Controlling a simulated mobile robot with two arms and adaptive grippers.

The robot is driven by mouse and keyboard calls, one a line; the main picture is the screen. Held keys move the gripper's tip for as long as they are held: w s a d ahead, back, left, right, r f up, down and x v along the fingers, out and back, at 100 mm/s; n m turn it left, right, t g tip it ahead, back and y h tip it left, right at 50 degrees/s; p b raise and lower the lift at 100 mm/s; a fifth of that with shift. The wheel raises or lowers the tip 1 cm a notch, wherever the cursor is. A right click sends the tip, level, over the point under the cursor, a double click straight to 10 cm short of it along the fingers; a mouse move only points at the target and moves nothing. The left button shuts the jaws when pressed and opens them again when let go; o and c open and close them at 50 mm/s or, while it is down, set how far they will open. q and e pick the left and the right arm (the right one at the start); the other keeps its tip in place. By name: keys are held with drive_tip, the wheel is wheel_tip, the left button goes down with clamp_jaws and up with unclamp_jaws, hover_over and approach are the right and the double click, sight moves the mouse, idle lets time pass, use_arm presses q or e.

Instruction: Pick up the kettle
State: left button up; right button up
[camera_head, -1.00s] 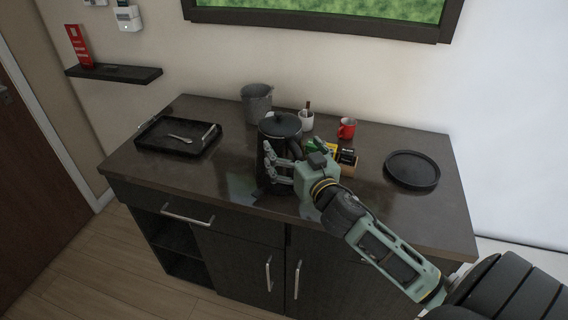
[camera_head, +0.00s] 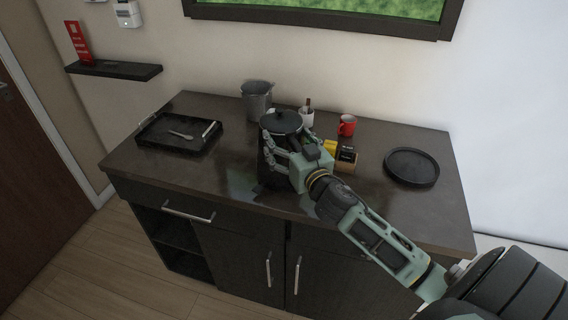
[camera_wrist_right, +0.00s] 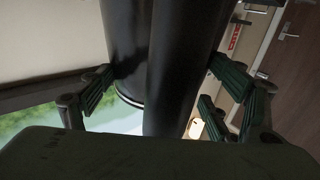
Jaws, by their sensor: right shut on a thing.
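The black kettle (camera_head: 270,176) stands upright near the front middle of the dark vanity, with its round lid (camera_head: 281,122) on top. My right gripper (camera_head: 278,156) reaches it from the right, at its handle side, its fingers around it. In the right wrist view, the black handle (camera_wrist_right: 182,65) and body (camera_wrist_right: 124,40) fill the space between the fingers (camera_wrist_right: 158,88), which are shut on the kettle. I cannot tell whether its base is clear of the top. My left gripper is not in view.
A metal bucket (camera_head: 257,104), a white cup (camera_head: 307,119) and a red mug (camera_head: 347,125) stand behind the kettle. A small box (camera_head: 346,160) sits close to the right gripper. A black tray (camera_head: 150,147) lies left, a round tray (camera_head: 412,182) right. Bare top lies left of the kettle.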

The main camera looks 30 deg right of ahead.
drive_tip(key=shift+d, duration=0.1)
drive_tip(key=c, duration=0.8)
drive_tip(key=shift+r, duration=0.2)
drive_tip(key=shift+c, duration=0.4)
drive_tip(key=shift+r, duration=0.1)
